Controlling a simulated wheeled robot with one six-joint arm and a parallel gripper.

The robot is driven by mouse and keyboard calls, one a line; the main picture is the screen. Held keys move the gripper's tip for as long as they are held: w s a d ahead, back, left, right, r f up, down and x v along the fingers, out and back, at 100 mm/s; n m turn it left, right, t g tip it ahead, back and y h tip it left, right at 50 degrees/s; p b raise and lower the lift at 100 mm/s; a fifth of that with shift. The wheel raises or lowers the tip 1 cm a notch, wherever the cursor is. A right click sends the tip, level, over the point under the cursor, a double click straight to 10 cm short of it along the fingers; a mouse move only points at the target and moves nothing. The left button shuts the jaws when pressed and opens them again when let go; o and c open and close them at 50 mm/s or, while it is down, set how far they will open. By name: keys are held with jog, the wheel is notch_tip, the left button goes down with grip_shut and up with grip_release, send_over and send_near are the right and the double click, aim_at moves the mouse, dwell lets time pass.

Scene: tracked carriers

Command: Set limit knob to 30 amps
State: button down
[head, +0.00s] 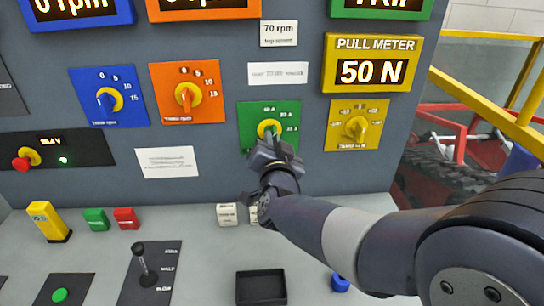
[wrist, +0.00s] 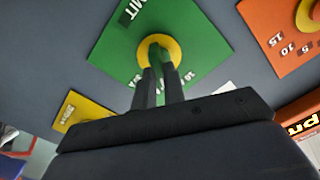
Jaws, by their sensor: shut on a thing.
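The limit knob (head: 268,128) sits on a green plate (head: 249,113) on the grey panel, with a yellow ring around it. The plate also shows upside down in the wrist view (wrist: 115,52), with part of the word LIMIT. Its amp marks are small and partly covered. My gripper (head: 270,148) reaches the panel from the lower right. In the wrist view its two dark fingers (wrist: 157,82) are shut on the green knob handle, one on each side. The fingers hide much of the handle, so I cannot tell which mark it points to.
Beside it are a blue dial (head: 108,97), an orange dial (head: 186,92) and a yellow dial (head: 356,126). A pull meter (head: 371,66) reads 50 N. On the desk below are a black lever (head: 144,265), a black tray (head: 261,289) and small coloured blocks. Yellow rails (head: 490,105) stand at right.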

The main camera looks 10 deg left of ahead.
jog(key=m+b, duration=0.6)
jog(key=m, duration=0.1)
jog(key=m+b, duration=0.3)
jog(key=m, duration=0.1)
jog(key=shift+d+f, duration=0.15)
jog(key=shift+f, duration=0.15)
jog(key=shift+m, duration=0.4)
jog(key=c, duration=1.5)
grip_release()
jog(key=shift+r, duration=0.1)
jog(key=shift+s, duration=0.1)
